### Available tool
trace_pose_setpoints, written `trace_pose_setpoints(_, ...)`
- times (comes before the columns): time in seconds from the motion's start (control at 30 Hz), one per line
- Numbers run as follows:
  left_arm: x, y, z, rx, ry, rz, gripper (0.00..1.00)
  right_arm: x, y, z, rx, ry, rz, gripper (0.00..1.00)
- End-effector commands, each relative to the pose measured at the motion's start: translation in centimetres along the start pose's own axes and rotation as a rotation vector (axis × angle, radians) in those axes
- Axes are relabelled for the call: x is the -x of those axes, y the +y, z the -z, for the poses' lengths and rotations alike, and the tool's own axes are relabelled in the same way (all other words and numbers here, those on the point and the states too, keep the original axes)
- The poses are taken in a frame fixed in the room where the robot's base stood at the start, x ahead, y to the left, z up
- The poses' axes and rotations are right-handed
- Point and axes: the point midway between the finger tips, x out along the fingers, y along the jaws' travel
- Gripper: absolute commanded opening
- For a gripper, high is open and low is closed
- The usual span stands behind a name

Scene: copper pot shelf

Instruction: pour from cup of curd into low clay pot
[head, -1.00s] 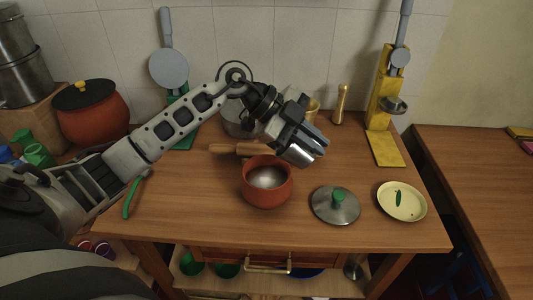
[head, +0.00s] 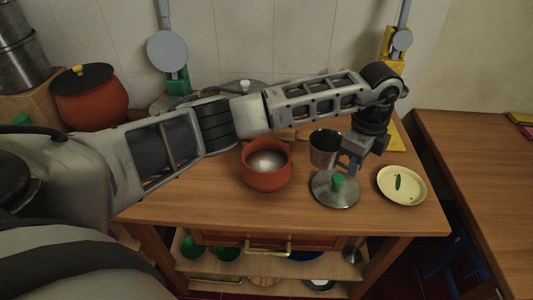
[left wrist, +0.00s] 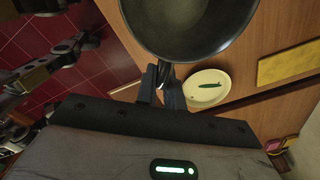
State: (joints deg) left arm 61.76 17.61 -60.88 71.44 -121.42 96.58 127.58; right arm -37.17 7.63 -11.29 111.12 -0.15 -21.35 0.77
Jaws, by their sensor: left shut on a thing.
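The low clay pot (head: 266,181) stands on the wooden counter in the head view, open, with a pale grey inside. The metal cup (head: 323,148) is right of the pot, roughly upright, its mouth open and dark inside. I cannot tell whether curd is in it or whether it touches the counter. My left gripper (head: 352,160) is shut on the cup from its right side. In the left wrist view the cup (left wrist: 190,45) fills the top centre, with the gripper fingers (left wrist: 162,85) at its near side. My right gripper is not in view.
A metal lid with a green knob (head: 335,190) lies just in front of the cup. A cream plate (head: 402,186) with a green chilli is to the right. A lidded orange pot (head: 90,100) stands at the back left. My left arm spans the counter behind the clay pot.

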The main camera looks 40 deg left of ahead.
Motion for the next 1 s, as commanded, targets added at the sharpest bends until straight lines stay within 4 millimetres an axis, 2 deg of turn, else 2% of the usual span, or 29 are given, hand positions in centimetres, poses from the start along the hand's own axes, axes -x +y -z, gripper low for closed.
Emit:
trace_pose_setpoints(0.5,0.1,-0.2,0.3,0.000,-0.031,-0.017,0.00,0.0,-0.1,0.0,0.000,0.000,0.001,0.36)
trace_pose_setpoints(0.83,2.6,-0.3,0.3,0.001,-0.030,-0.015,0.00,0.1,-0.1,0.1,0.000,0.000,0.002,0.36)
trace_pose_setpoints(1.0,3.0,-0.2,0.3,0.000,-0.029,-0.017,0.00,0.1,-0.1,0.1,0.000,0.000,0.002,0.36)
